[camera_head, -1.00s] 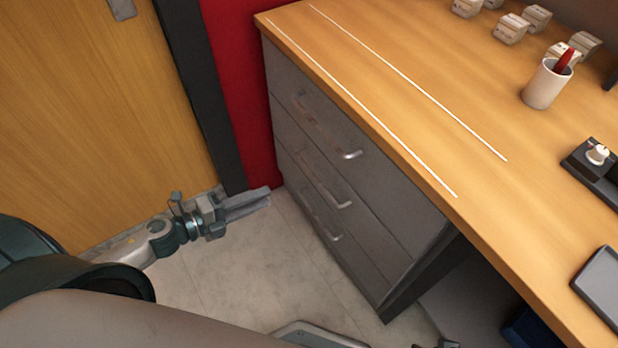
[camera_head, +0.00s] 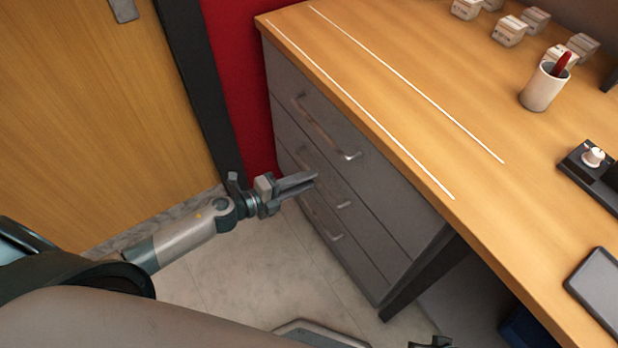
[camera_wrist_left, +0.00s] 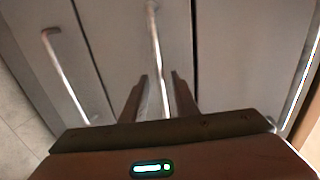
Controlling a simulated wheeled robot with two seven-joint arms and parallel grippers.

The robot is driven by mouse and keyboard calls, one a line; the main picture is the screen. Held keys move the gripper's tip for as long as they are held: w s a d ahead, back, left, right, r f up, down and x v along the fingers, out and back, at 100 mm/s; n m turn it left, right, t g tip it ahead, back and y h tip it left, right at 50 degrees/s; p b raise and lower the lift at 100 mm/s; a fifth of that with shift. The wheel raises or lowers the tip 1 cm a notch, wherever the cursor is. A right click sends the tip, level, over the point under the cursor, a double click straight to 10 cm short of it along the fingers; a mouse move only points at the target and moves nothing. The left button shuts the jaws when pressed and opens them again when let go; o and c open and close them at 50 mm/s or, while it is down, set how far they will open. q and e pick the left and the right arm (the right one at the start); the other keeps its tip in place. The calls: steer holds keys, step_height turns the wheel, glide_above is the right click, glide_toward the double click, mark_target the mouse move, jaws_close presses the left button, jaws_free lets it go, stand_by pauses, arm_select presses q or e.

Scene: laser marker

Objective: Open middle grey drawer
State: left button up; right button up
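The grey drawer unit holds three stacked drawers, all shut. The middle grey drawer (camera_head: 375,240) has a metal bar handle (camera_head: 344,205), partly hidden behind my left gripper (camera_head: 314,178). My left gripper reaches in from the left, its fingers at the middle drawer's front. In the left wrist view, the middle handle (camera_wrist_left: 153,32) runs down toward the space between the two fingers (camera_wrist_left: 160,85). The fingers are apart, so the gripper is open. Whether they touch the handle I cannot tell.
The top drawer handle (camera_head: 325,130) lies just above my gripper, and the bottom drawer handle (camera_head: 322,220) below it. The wooden desktop (camera_head: 470,215) overhangs the drawers. A wooden door (camera_head: 90,130) stands at left. The floor (camera_head: 250,265) before the drawers is clear.

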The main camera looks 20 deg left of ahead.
arm_select(q)
steer(key=shift+w+d+f, duration=0.15)
steer(key=shift+w+d, duration=0.3)
steer(key=shift+w, duration=0.1)
jaws_close()
